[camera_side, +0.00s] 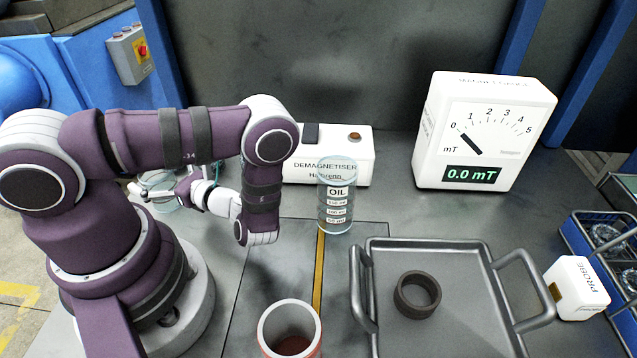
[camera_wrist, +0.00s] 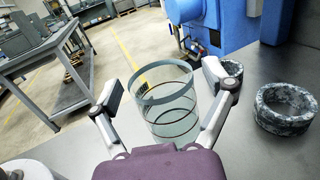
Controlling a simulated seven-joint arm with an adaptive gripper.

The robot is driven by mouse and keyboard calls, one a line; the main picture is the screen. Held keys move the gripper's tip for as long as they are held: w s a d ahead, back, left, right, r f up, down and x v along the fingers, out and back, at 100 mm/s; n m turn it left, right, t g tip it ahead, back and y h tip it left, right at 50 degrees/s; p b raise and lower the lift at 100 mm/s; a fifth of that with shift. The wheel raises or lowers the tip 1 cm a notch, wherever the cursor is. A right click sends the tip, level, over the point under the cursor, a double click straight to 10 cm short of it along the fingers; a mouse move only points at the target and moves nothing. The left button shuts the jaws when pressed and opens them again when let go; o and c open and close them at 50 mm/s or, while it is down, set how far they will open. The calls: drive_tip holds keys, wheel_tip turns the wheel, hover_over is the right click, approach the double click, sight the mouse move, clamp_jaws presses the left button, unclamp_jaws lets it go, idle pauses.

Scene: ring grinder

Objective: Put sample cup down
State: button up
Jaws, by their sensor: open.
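In the side view my gripper (camera_side: 184,190) is at the left, beyond my arm.
A speckled dark ring (camera_wrist: 286,108) lies right of the cup. An OIL glass (camera_side: 337,200) stands before the demagnetiser (camera_side: 345,150). A tray (camera_side: 455,335) holds a dark ring (camera_side: 417,294).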

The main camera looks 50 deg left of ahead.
drive_tip(key=v, duration=1.2)
drive_tip(key=shift+w+r+h, duration=0.15)
drive_tip(key=shift+w+h, duration=0.05)
drive_tip(key=shift+h, duration=0.1)
drive_tip(key=w+d+r+n+t+h, duration=0.1)
drive_tip(key=d+r+n+t+h, duration=0.2)
drive_tip(key=r+n+t+h, duration=0.3)
drive_tip(key=w+d+r+n+t+h, duration=0.1)
drive_tip(key=d+r+n+t+h, duration=0.2)
drive_tip(key=r+n+t+h, duration=0.3)
wheel_tip(320, 180, up, 4)
drive_tip(key=n+h, duration=0.1)
drive_tip(key=h, duration=0.3)
drive_tip(key=shift+n, duration=0.3)
